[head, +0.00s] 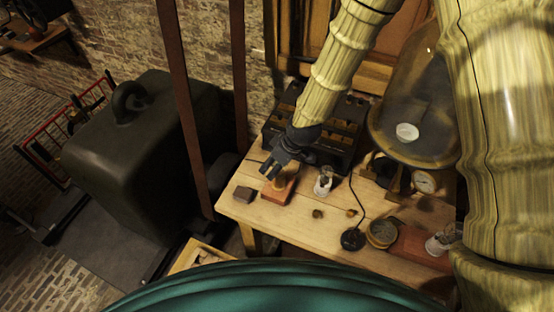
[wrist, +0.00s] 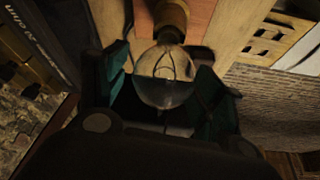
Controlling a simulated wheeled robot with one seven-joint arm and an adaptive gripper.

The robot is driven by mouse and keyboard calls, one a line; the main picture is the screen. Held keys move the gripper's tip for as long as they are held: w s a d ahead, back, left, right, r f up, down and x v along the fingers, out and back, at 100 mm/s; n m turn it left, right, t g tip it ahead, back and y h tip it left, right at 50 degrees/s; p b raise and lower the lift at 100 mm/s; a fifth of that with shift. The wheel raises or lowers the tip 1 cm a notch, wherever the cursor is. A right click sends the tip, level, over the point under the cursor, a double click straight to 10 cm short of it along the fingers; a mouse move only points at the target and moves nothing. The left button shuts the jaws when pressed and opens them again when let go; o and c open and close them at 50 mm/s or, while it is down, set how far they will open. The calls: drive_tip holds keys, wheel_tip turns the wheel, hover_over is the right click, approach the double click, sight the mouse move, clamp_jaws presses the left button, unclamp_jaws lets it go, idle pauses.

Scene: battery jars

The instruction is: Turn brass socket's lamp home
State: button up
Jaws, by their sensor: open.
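In the wrist view, a clear glass lamp (wrist: 164,80) with a visible filament sits with its neck at the brass socket (wrist: 170,17). I cannot tell how deep the lamp is seated. The socket stands on a reddish block (wrist: 203,20). My gripper (wrist: 163,92) is open, with its teal-padded fingers on either side of the glass bulb. I cannot tell whether the pads touch the glass. In the head view, my gripper (head: 273,170) is above the reddish block (head: 276,192) near the table's left end and hides the lamp.
The wooden table (head: 300,228) also bears a small dark block (head: 243,193), a glass jar (head: 323,181), small brass pieces (head: 318,213) and a black-based stand (head: 352,239). A dark rack (head: 345,130) stands behind. A large glass dome (head: 415,95) is at the right.

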drive_tip(key=shift+c, duration=0.4)
drive_tip(key=c, duration=1.1)
drive_tip(key=m+t+h, duration=0.1)
drive_tip(key=m, duration=0.2)
drive_tip(key=shift+d+m+b, duration=0.15)
drive_tip(key=shift+m+b, duration=0.15)
drive_tip(key=shift+w+d+m+t+h, duration=0.1)
drive_tip(key=shift+m+t+h, duration=0.1)
drive_tip(key=shift+m, duration=0.5)
drive_tip(key=shift+w+d+m+t+h, duration=0.1)
drive_tip(key=shift+m+t+h, duration=0.1)
drive_tip(key=shift+m, duration=0.5)
